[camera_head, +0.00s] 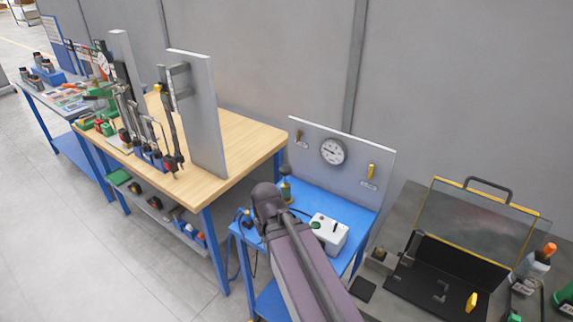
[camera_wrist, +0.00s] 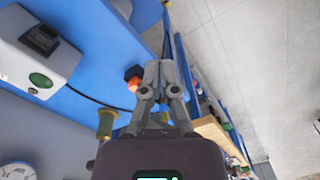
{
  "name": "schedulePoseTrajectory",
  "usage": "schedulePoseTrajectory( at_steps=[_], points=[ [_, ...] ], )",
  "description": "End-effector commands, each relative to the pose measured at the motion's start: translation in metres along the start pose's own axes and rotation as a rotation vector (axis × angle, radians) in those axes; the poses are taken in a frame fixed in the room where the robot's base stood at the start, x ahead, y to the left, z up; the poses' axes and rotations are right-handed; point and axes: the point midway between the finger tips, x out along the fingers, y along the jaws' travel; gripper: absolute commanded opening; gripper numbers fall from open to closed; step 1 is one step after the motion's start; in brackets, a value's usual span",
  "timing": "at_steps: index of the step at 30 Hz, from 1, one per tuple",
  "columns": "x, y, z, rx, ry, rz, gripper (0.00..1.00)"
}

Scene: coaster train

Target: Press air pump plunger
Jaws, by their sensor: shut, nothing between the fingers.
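The likely air pump is a small brass-and-green upright piece (camera_head: 286,188) on the blue table (camera_head: 325,200), just behind my arm's end in the head view. In the wrist view a brass cylinder with a wide end (camera_wrist: 106,122), apparently the same piece, is left of my gripper (camera_wrist: 166,68). My gripper is shut and empty, with its fingers together over the table's edge area. It is apart from the brass piece. In the head view my arm hides the gripper. I cannot clearly make out the plunger.
A white box with a green button (camera_head: 329,234) stands on the blue table, right of my arm. A panel with a gauge (camera_head: 333,151) stands behind. An orange-tipped dark part (camera_wrist: 133,78) is close beside my fingers. A wooden workbench (camera_head: 240,135) is at left, an open case (camera_head: 440,270) at right.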

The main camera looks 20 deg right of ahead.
Motion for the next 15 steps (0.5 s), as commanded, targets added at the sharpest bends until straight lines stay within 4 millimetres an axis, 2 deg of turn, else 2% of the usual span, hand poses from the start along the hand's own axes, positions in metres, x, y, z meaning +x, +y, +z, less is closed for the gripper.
schedulePoseTrajectory(
  at_steps=[5, 8, 11, 15],
  points=[
    [-0.015, 0.017, -0.031, -0.06, 0.047, -0.064, 0.0],
    [-0.027, 0.029, -0.056, -0.119, 0.098, -0.116, 0.0],
    [-0.043, 0.047, -0.086, -0.19, 0.168, -0.169, 0.0],
    [-0.068, 0.081, -0.129, -0.289, 0.297, -0.229, 0.0]
  ],
)
